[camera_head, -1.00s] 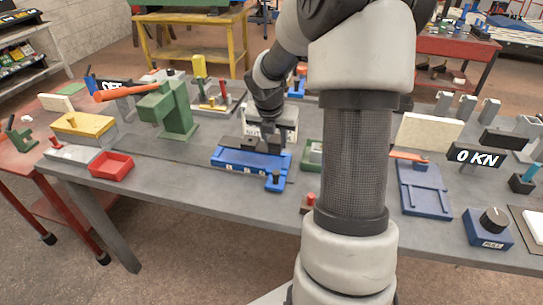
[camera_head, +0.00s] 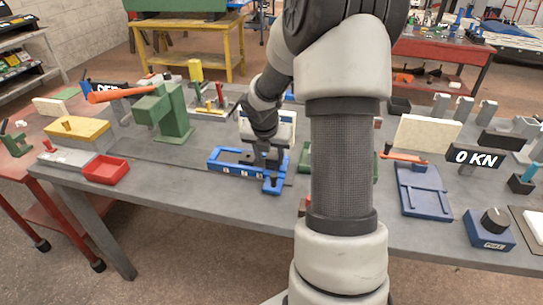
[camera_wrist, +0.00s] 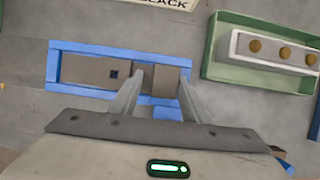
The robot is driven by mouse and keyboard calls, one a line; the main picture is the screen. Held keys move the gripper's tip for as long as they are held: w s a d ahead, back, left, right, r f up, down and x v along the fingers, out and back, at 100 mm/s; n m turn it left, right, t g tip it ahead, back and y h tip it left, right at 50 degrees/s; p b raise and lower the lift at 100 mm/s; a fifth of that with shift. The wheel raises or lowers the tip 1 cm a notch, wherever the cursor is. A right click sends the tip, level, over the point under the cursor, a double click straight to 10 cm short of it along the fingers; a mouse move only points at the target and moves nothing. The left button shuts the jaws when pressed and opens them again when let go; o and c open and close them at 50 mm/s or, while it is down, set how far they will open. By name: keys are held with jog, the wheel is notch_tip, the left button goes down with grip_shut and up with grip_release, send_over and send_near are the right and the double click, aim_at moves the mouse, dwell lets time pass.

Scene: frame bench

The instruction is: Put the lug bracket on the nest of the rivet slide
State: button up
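The grey-brown piece (camera_wrist: 90,73), which I take as the lug bracket, has a small dark square hole and lies within a blue frame-like fixture (camera_wrist: 70,47). I cannot tell whether it rests on the fixture's floor. In the head view the same blue fixture (camera_head: 214,163) stands mid-bench. My gripper (camera_wrist: 162,72) is low over its right half. The fingers are apart, with the piece's right part between them; contact is unclear. A dark blue slide-like plate (camera_head: 425,198) stands right of my arm. I cannot tell which fixture is the rivet slide.
A green tray (camera_wrist: 212,66) holds a pale block with brass knobs, right of the blue fixture. A green press (camera_head: 170,112) and a red tray (camera_head: 106,169) stand left. The front bench strip is clear.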

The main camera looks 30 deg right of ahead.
jog(key=shift+s+d+f, duration=0.15)
jog(key=shift+s+d, duration=0.3)
jog(key=shift+r, duration=0.25)
jog(key=p+v, duration=0.3)
jog(key=v, duration=0.9)
jog(key=shift+w+a, duration=0.2)
jog(key=shift+w, duration=0.1)
